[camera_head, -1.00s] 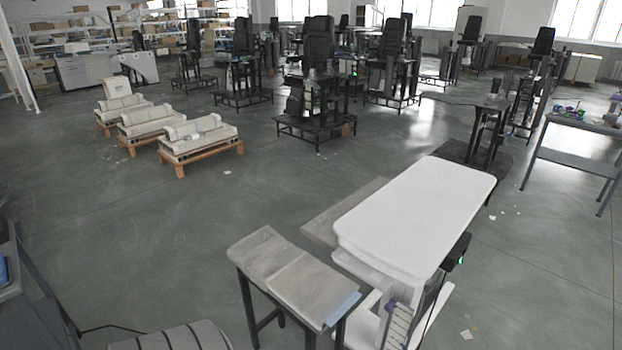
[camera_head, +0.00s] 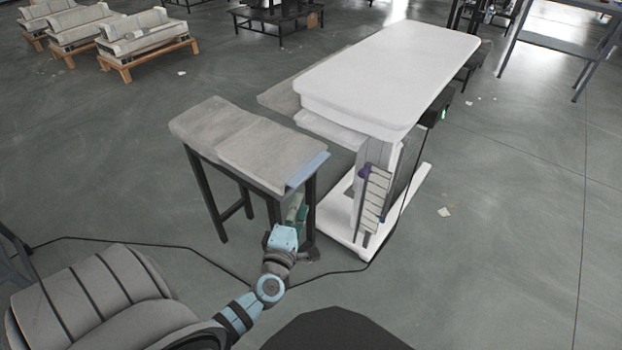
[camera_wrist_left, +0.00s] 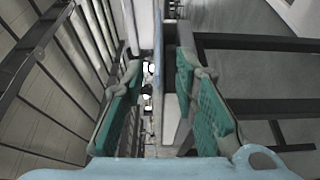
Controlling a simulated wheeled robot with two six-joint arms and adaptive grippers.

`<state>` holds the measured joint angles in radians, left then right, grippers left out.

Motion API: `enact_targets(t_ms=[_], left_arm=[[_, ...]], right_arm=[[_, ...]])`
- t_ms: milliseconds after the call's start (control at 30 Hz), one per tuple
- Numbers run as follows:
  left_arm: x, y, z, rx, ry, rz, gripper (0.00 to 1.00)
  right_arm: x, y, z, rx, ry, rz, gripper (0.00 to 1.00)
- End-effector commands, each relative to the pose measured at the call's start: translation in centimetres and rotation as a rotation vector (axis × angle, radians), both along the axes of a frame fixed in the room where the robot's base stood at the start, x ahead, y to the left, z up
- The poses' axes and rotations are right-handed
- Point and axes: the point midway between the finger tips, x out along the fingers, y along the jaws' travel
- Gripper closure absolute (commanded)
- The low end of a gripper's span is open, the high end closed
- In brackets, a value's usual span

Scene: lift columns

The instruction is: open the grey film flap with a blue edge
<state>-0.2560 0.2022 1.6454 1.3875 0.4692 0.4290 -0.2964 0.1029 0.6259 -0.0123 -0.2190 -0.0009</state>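The grey film flap (camera_head: 268,152) lies flat over the right part of the small black-legged table in the head view. Its blue edge (camera_head: 308,169) runs along the table's right end and hangs slightly over it. My left gripper (camera_head: 297,207) is below and in front of that blue edge, apart from it, beside the table's legs. My right gripper is not in view.
A white-topped table (camera_head: 400,70) on a white base stands close to the right of the small table. A slatted panel (camera_head: 372,200) hangs on its near side. A black cable (camera_head: 130,240) runs over the floor. Open floor (camera_head: 510,230) lies on the right.

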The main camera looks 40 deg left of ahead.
Motion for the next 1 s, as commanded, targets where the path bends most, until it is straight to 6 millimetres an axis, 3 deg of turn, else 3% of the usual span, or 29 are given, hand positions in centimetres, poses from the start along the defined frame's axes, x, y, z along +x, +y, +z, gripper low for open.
enact_targets(t_ms=[500, 700, 933, 1000], left_arm=[[10.8, 4.7, 0.1, 0.005, 0.003, -0.002, 0.73], [12.2, 5.3, 0.2, 0.004, 0.006, -0.003, 0.73], [12.3, 5.3, 0.3, 0.005, 0.006, -0.003, 0.73], [12.3, 5.3, 0.3, 0.005, 0.006, -0.003, 0.83]], right_arm=[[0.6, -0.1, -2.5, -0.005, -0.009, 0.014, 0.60], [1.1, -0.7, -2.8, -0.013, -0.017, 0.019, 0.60], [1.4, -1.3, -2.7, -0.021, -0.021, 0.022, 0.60], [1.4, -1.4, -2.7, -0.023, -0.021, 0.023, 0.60]])
